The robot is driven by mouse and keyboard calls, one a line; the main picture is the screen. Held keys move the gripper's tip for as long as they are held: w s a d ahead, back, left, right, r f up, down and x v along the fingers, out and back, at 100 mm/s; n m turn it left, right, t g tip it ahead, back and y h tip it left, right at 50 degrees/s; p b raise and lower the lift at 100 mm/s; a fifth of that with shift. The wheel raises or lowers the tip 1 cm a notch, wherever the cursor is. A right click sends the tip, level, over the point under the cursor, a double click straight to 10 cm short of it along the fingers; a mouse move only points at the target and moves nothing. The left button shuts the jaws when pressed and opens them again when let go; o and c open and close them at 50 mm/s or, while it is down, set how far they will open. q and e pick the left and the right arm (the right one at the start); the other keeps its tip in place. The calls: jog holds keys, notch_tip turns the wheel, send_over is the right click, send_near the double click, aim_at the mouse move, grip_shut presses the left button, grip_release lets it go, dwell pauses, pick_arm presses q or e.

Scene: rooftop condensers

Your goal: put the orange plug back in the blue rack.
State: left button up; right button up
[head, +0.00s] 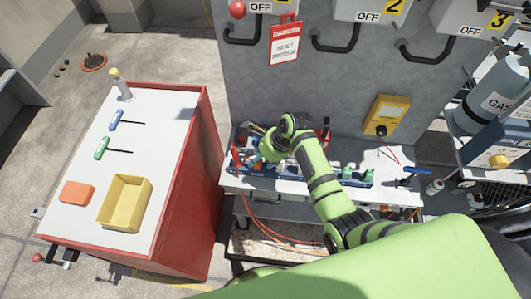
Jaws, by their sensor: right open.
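The blue rack (350,182) is a long, low strip on the white bench under the grey panel. Several small green-topped items stand at its right part. My right gripper (254,163) is over the rack's left end, close to red-and-dark small items there. It is open, but its fingers are small and hard to make out. My arm covers the middle of the rack. I cannot pick out the orange plug for certain; it may be hidden by the gripper or arm. My left gripper is not in view.
A yellow meter (386,115) is on the panel behind the bench. Orange cables (270,231) hang below it.

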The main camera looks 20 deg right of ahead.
jog(key=v, duration=1.2)
jog(key=s+d+f+n+t+h, duration=0.1)
jog(key=s+d+n+h, duration=0.1)
jog(key=s+n, duration=0.85)
jog(key=s+d+f+n+h, duration=0.1)
jog(key=s+d+n+h, duration=0.1)
jog(key=s+n, duration=0.9)
notch_tip(320, 180, down, 29)
jog(key=g+b, duration=0.1)
jog(key=b, duration=0.5)
jog(key=s+d+f+b, duration=0.1)
jog(key=s+f+b, duration=0.1)
jog(key=s+f, duration=0.6)
jog(key=s+d+f+g+b, duration=0.1)
jog(key=s+f+b, duration=0.2)
jog(key=s+f, duration=0.5)
notch_tip(320, 180, down, 4)
jog(key=shift+s+d+r+n, duration=0.2)
jog(key=shift+s+d+n, duration=0.15)
jog(key=shift+s+d, duration=0.05)
